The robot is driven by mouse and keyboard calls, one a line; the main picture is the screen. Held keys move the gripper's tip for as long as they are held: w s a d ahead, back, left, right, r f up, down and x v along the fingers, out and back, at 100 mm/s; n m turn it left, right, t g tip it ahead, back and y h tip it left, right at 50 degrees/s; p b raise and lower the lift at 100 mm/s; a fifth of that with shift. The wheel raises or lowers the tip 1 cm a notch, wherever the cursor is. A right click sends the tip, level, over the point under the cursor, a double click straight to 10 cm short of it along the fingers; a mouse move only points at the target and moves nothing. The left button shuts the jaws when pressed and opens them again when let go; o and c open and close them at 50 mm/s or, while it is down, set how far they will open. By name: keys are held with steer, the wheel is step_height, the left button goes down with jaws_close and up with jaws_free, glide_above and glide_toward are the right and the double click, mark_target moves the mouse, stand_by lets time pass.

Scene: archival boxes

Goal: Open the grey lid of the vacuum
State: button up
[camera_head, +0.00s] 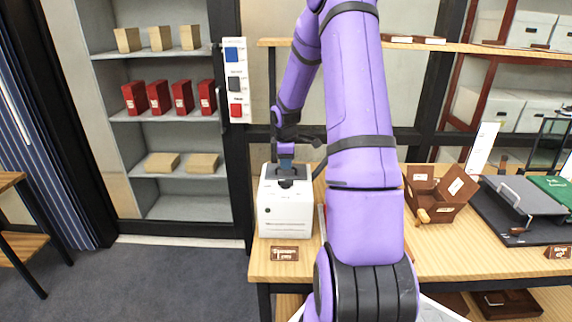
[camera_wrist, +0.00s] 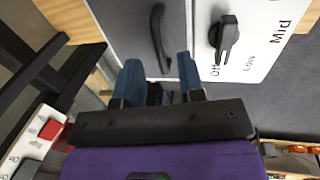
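The vacuum is a white box (camera_head: 285,217) standing on the left end of the wooden table in the head view. In the wrist view its grey lid (camera_wrist: 119,22) fills the upper middle, with a black bar handle (camera_wrist: 158,38) on it. Right beside the lid, a white panel carries a black knob (camera_wrist: 224,36) marked Off, Low and Mid. My gripper (camera_wrist: 160,72) is open, its two blue fingertips apart just below the handle in that view, with nothing between them. In the head view my gripper (camera_head: 286,164) is over the vacuum's top. I cannot tell whether it touches the lid.
A small brown label stand (camera_head: 285,254) is in front of the vacuum. To the right, a brown wooden box (camera_head: 439,192) and a grey tray-like device (camera_head: 518,203) stand on the table. A shelf with red boxes (camera_head: 158,97) is behind at the left. A white strip with coloured switches (camera_head: 235,80) hangs beside it.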

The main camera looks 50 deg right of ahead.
steer(key=shift+w+d+f, duration=0.1)
steer(key=shift+d+f, duration=0.05)
steer(key=shift+f, duration=0.75)
jaws_close()
